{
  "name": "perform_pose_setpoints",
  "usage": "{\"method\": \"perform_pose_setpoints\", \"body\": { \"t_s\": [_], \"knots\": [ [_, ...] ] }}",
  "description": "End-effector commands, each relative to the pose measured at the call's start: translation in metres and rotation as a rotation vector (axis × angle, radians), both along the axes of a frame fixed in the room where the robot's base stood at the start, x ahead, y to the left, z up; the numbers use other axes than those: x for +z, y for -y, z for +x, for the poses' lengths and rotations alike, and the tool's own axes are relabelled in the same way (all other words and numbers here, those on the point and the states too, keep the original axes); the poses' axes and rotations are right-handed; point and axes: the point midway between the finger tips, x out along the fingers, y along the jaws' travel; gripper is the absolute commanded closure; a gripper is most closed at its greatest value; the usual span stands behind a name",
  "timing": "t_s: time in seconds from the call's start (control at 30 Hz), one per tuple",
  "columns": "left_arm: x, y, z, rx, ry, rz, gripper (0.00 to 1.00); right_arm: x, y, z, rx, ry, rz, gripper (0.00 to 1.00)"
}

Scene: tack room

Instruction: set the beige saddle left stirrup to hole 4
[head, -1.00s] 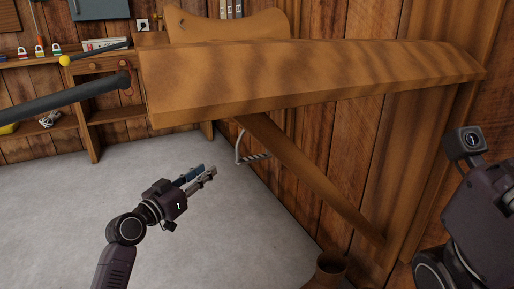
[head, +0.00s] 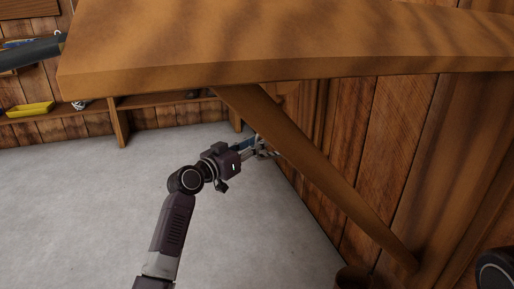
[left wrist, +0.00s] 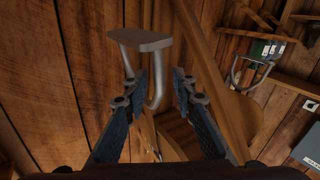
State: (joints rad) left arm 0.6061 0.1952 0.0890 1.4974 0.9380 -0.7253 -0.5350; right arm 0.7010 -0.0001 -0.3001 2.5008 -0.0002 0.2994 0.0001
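A grey metal stirrup (left wrist: 158,75) with a flat tread shows in the left wrist view, between and beyond my left gripper's fingers. My left gripper (left wrist: 158,95) is open, one blue-padded finger on either side of the stirrup's near bar. I cannot tell whether either finger touches it. In the head view my left gripper (head: 262,150) reaches in beneath the big brown beam, its tips beside the slanting brace, and the stirrup there is hard to make out. A stirrup leather and its holes cannot be made out.
The broad brown beam (head: 260,45) spans the top of the head view, with a slanting brace (head: 320,165) below it. A second metal loop (left wrist: 236,75) hangs at right in the wrist view. A yellow tray (head: 30,109) sits on the left shelf. Grey floor is clear.

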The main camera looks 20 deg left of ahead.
Motion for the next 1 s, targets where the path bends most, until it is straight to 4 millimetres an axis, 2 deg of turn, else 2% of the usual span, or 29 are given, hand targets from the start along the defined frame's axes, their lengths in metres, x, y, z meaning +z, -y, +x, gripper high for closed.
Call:
{"method": "perform_pose_setpoints", "body": {
  "t_s": [0.37, 0.6, 1.0],
  "knots": [
    [0.0008, 0.003, 0.006, -0.001, 0.0, 0.0, 0.75, -0.0032, -0.0001, -0.0002, 0.0, 0.001, -0.001, 0.75],
    [0.0005, 0.0027, 0.0059, 0.0, 0.0, 0.0, 0.99, -0.0032, -0.0001, -0.0002, 0.0, 0.001, -0.001, 0.75],
    [0.0011, 0.002, 0.006, 0.001, 0.0, 0.0, 1.0, -0.0028, -0.0002, 0.0, 0.0, 0.0, -0.001, 0.75]
  ]
}}
